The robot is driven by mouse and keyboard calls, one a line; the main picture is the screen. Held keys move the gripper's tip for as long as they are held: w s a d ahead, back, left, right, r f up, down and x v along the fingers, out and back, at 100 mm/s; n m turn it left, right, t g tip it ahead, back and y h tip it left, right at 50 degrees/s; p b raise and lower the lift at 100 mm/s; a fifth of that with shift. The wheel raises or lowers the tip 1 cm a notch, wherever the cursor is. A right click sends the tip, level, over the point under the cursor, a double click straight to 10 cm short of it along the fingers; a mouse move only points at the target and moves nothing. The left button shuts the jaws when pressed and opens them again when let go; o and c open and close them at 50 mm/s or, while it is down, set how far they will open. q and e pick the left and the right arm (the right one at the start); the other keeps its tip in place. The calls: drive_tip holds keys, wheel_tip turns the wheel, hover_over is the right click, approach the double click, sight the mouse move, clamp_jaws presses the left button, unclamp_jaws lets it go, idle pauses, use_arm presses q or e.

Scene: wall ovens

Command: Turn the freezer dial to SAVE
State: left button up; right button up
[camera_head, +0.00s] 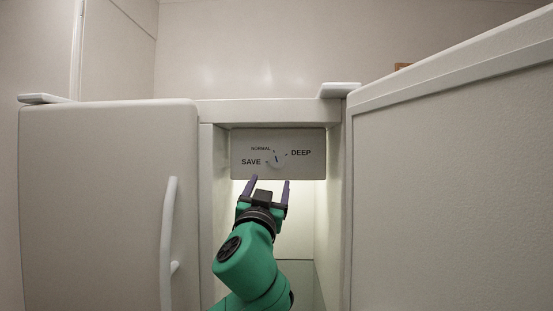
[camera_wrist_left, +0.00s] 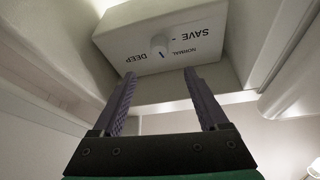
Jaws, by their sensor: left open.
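The freezer dial (camera_head: 277,160) is a small white round knob on a pale control panel (camera_head: 240,139) at the top of the open freezer compartment. The panel reads SAVE at left, NORMAL at upper left and DEEP at right. The dial's mark points upward, near NORMAL. In the left wrist view the panel appears upside down, and the knob (camera_wrist_left: 159,43) shows a blue mark. My left gripper (camera_head: 269,182) is open and empty, its fingertips just below the dial in the picture and apart from it. In the left wrist view the fingers (camera_wrist_left: 160,76) straddle the knob's line. My right gripper is out of view.
A closed white door (camera_head: 105,200) with a vertical handle (camera_head: 168,240) stands at the left. The open freezer door (camera_head: 450,180) fills the right side. The compartment's side walls leave a narrow opening around my left arm.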

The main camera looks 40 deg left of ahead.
sight(277, 164)
use_arm(q)
drive_tip(key=p+x, duration=0.7)
drive_tip(key=x, duration=0.4)
drive_tip(key=shift+w+a+r, duration=0.2)
drive_tip(key=shift+w+r, duration=0.05)
drive_tip(key=shift+r, duration=0.05)
drive_tip(key=shift+w+a+f, duration=0.1)
drive_tip(key=shift+w, duration=0.15)
drive_tip(key=shift+f, duration=0.1)
clamp_jaws()
